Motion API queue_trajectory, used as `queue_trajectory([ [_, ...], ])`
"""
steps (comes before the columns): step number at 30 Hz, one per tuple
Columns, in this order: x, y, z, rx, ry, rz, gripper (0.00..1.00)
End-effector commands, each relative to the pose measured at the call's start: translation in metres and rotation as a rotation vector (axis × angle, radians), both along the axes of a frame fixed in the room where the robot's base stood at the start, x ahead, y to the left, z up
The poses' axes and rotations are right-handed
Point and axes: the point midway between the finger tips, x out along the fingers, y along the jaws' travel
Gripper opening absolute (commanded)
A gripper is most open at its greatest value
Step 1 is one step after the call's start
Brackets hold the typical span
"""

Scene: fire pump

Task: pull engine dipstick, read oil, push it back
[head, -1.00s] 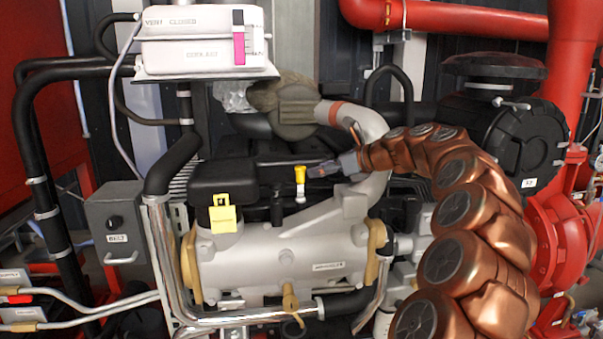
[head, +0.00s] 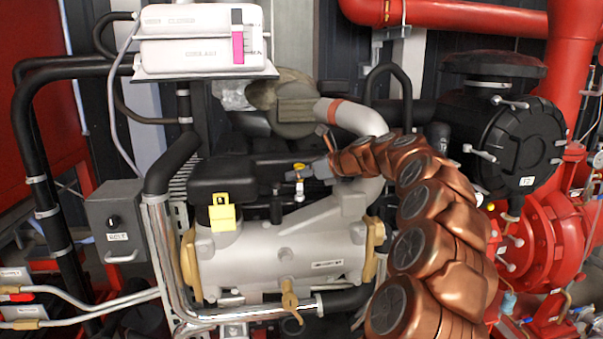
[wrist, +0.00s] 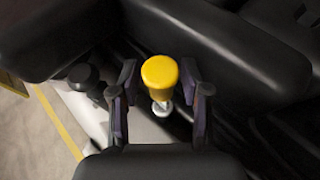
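The dipstick's yellow handle (head: 299,167) stands upright above the engine, on a pale stem or tube top, right of the black engine cover. My gripper (head: 306,172) reaches it from the right, with the arm arching in from the lower right. In the wrist view the yellow handle (wrist: 159,75) is between my gripper's two dark fingers (wrist: 158,105), with a visible gap on each side. The fingers are open and do not appear to touch it. A small metallic piece shows just below the handle. The rest of the dipstick is hidden.
A white coolant tank (head: 195,50) stands above. A pale curved pipe (head: 355,118) runs close behind my wrist. Black covers crowd the handle in the wrist view.

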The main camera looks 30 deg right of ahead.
Motion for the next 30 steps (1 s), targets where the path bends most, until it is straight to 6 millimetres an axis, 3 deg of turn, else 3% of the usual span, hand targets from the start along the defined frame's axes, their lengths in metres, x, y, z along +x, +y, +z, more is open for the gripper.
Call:
queue_trajectory([
  [2,0.0,-0.001,0.0,0.0,0.0,-0.001,0.35],
  [12,0.0,-0.001,0.0,0.0,0.0,-0.001,0.0],
  [26,-0.001,-0.001,-0.001,0.001,0.0,-0.001,0.0],
  [30,-0.007,-0.015,-0.013,0.002,0.0,-0.021,0.0],
])
